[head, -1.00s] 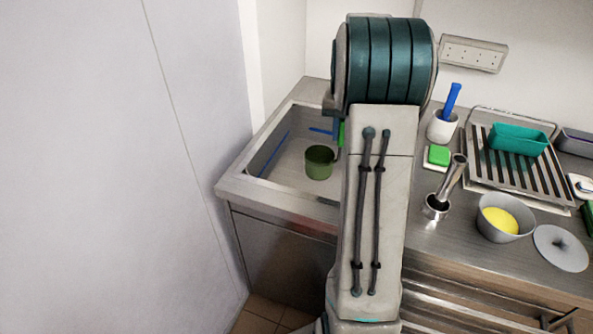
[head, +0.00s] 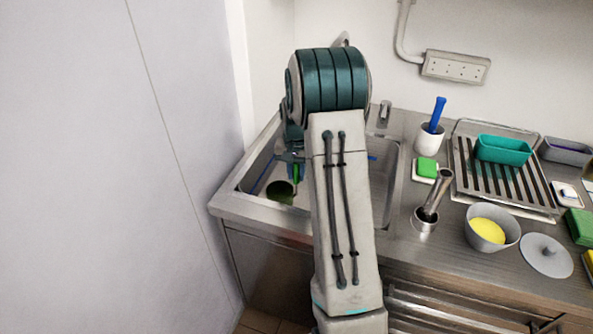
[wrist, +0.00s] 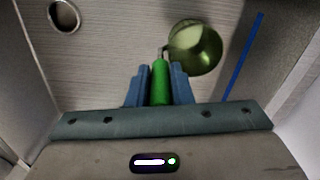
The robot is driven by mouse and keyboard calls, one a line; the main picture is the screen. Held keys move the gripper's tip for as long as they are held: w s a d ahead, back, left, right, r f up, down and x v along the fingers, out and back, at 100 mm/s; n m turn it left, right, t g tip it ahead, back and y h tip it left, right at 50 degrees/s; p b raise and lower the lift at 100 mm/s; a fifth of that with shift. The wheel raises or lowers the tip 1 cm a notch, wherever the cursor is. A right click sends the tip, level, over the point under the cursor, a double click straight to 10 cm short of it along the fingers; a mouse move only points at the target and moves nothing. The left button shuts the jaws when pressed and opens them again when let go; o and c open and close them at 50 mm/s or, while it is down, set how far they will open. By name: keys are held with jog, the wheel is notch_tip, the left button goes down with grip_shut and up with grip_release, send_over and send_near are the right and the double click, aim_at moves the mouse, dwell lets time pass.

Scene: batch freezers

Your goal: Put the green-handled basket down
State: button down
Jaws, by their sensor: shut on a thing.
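The green-handled basket (head: 280,192) looks like a small round olive-green cup. It is inside the sink basin (head: 384,188), toward the left front. My gripper (head: 293,160) is over the basin, partly hidden by my arm. In the wrist view, the blue fingers of my gripper (wrist: 159,84) are shut on the bright green handle (wrist: 159,80). The basket's round body (wrist: 196,48) hangs out beyond the fingertips, over the sink floor. I cannot tell whether its base touches the floor.
The drain hole (wrist: 64,16) and a blue strip (wrist: 243,57) are in the basin. A white wall panel (head: 90,170) stands close on the left. To the right are a white pot (head: 430,140), a green sponge (head: 427,167), a metal tool (head: 434,195) and a grey bowl (head: 492,236).

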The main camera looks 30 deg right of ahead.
jog(key=c, duration=1.7)
grip_release()
jog(key=shift+f, duration=0.2)
jog(key=o, duration=0.4)
jog(key=shift+r, duration=0.1)
notch_tip(320, 180, up, 12)
jog(key=shift+r+b, duration=0.1)
jog(key=shift+b, duration=0.35)
jog(key=s+a+n+t, duration=0.1)
jog(key=s+a+n, duration=0.1)
jog(key=s+a, duration=0.3)
jog(key=s+a+r+n+t, duration=0.1)
jog(key=s+a, duration=0.4)
jog(key=s, duration=0.8)
jog(key=s+a+r+n+t, duration=0.1)
jog(key=s+a+n, duration=0.3)
jog(key=s, duration=0.5)
jog(key=shift+s+a+r, duration=0.2)
jog(key=shift+a+r, duration=0.05)
jog(key=shift+a, duration=0.75)
